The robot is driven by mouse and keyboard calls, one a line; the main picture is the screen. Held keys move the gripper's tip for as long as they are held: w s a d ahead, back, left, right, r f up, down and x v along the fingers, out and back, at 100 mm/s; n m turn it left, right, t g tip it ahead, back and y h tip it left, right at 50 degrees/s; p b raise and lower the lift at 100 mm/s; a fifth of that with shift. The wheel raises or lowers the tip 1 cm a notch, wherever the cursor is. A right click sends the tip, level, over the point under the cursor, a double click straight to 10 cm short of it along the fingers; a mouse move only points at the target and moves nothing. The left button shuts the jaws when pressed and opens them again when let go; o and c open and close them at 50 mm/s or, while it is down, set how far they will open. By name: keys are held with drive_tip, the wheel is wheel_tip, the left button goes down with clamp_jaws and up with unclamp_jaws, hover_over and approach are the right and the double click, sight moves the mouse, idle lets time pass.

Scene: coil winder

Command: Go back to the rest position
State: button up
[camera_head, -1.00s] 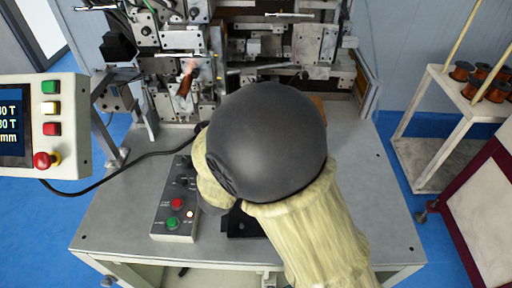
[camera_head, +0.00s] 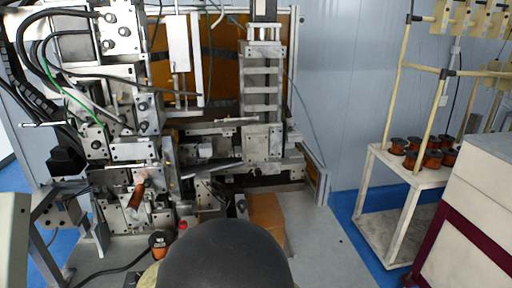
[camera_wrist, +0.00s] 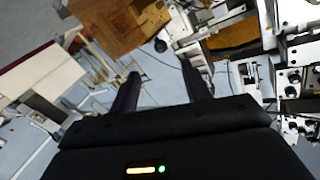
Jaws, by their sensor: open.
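My gripper (camera_wrist: 160,69) shows in the wrist view with its two dark fingers spread apart and nothing between them. In the head view my gripper is hidden; only a dark rounded part of my arm shows at the bottom middle. The coil winder (camera_head: 262,105) stands behind my arm and fills the left and middle of the head view. In the wrist view it appears tilted at the right edge, apart from the fingers.
A brown block (camera_head: 266,215) sits on the grey machine table (camera_head: 335,258), close beside my arm. A small copper spool (camera_head: 158,243) is to its left. A pale rack (camera_head: 366,190) with several copper spools and a white cabinet (camera_head: 480,195) stand at the right. Blue floor shows between.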

drive_tip(key=w+d+f+n+g+y, duration=0.4)
drive_tip(key=w+d+f+g+y, duration=0.15)
drive_tip(key=d, duration=0.45)
drive_tip(key=s+d+f+n+g+h+p, duration=0.1)
drive_tip(key=s+d+f+n+g, duration=0.1)
drive_tip(key=s+d+g, duration=0.7)
drive_tip(key=s+d, duration=0.4)
drive_tip(key=d, duration=0.3)
drive_tip(key=shift+d+f, duration=0.35)
drive_tip(key=shift+f, duration=0.05)
